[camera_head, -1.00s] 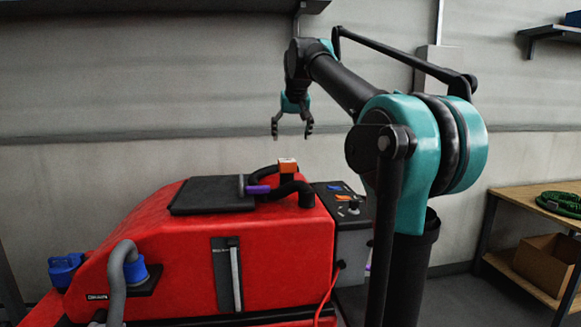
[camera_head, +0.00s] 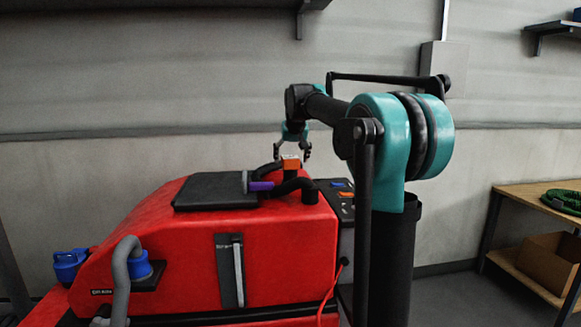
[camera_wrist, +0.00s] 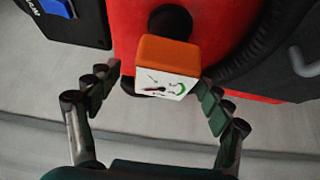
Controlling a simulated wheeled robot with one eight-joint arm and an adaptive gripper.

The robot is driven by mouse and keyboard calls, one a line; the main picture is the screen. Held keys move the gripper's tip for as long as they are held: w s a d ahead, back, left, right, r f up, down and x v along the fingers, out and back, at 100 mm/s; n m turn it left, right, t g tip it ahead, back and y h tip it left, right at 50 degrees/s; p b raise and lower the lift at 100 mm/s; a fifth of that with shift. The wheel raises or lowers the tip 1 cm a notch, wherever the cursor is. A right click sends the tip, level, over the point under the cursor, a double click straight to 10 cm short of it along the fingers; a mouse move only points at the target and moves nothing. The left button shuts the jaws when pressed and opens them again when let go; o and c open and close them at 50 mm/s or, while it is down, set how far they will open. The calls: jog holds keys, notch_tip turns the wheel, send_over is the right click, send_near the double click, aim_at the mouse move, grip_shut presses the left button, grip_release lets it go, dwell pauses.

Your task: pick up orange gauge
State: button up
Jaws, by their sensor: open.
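The orange gauge (camera_head: 291,163) is a small box with an orange top and a white dial face. It sits on top of the red scrubber tank (camera_head: 180,252), by a black hose. In the wrist view the gauge (camera_wrist: 167,66) shows its dial with a needle and a green arc. My gripper (camera_head: 291,152) is just above the gauge in the head view. In the wrist view my gripper (camera_wrist: 160,88) is open, one finger on each side of the gauge, with gaps and no visible contact.
A black hose (camera_head: 300,186) curves beside the gauge, and a purple piece (camera_head: 262,186) lies near the black lid (camera_head: 214,192). A control panel (camera_head: 341,196) is at the tank's right. A wooden table (camera_head: 535,196) stands at far right.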

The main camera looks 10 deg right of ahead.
jog(key=x, duration=0.4)
jog(key=shift+w+a+f, duration=0.15)
jog(key=c, duration=1.4)
